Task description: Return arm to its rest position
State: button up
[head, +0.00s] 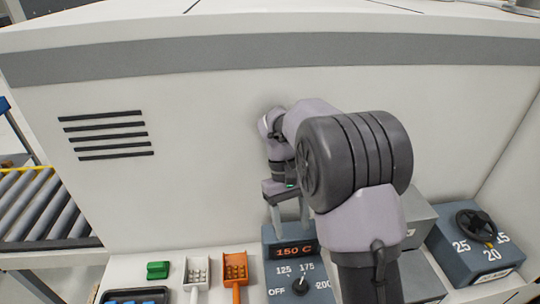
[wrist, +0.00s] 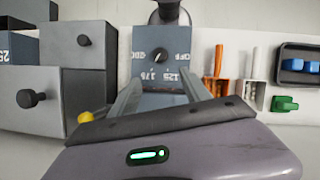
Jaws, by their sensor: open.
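My arm rises from the bottom of the head view and bends down in front of the white machine panel. My gripper (head: 290,212) points down, its two fingers apart and empty, above the blue-grey temperature box (head: 272,258).
Right of my arm stand grey drawer boxes (wrist: 85,57) and a numbered dial box (head: 474,263). To the left are an orange scoop (head: 236,267), a white scoop (head: 196,272), a green block (head: 158,270) and a black tray (head: 112,295). A roller conveyor (head: 40,205) is far left.

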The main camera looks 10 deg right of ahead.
jog(key=s+f+m+t+y+b, duration=0.1)
jog(key=s+f+m+t+b, duration=0.1)
jog(key=s+b, duration=0.4)
jog(key=s+a+f+m+t+y+b, duration=0.1)
jog(key=s+f+m+t+b, duration=0.1)
jog(key=s+b, duration=0.4)
jog(key=s+a+f+m+t+y+b, duration=0.1)
jog(key=s+f+m+t+b, duration=0.1)
jog(key=s+t+b, duration=0.4)
jog(key=s+m+b, duration=0.1)
jog(key=s, duration=0.1)
jog(key=shift+s, duration=0.35)
jog(key=shift+f, duration=0.1)
